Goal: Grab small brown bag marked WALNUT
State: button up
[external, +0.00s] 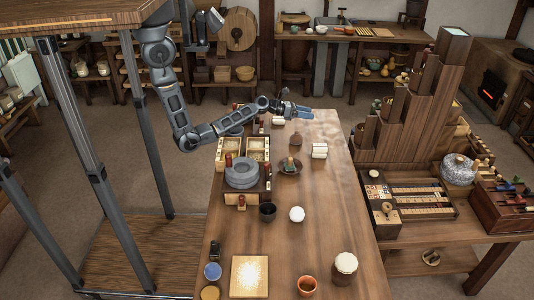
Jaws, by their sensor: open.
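My arm reaches in from the upper left to the far part of the long wooden table (330,200). My gripper (306,114) is above the table's far end, with its fingers pointing right; it is open, and I see nothing held in it. A small brown object (296,139) stands on the table just in front of the gripper, apart from it. It may be the walnut bag, but it is too small to tell, and no WALNUT lettering is readable anywhere.
A grey stone quern (242,173) stands on the table's left side, by trays (259,147). A stepped wooden tower (405,130) rises at right.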

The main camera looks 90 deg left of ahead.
aim_at(300, 135)
jog(key=s+f, duration=0.1)
jog(key=f, duration=0.1)
jog(key=s+a+f+m+g+y, duration=0.1)
jog(key=s+f, duration=0.1)
jog(key=s+a+f+g, duration=0.1)
jog(key=f, duration=0.1)
jog(key=shift+s+a+f, duration=0.15)
jog(key=shift+s, duration=0.05)
notch_tip(300, 135, down, 3)
jog(key=shift+s+r+m+g, duration=0.1)
jog(key=shift+m+g, duration=0.2)
jog(key=shift+f, duration=0.7)
jog(key=f, duration=0.1)
jog(key=f+b, duration=0.1)
jog(key=f, duration=0.1)
jog(key=shift+w+a+f, duration=0.1)
jog(key=shift+w+f, duration=0.1)
jog(key=shift+w, duration=0.05)
jog(key=shift+x, duration=1.25)
jog(key=shift+r, duration=0.1)
jog(key=shift+c, duration=0.2)
jog(key=shift+y, duration=0.3)
jog(key=c, duration=1.1)
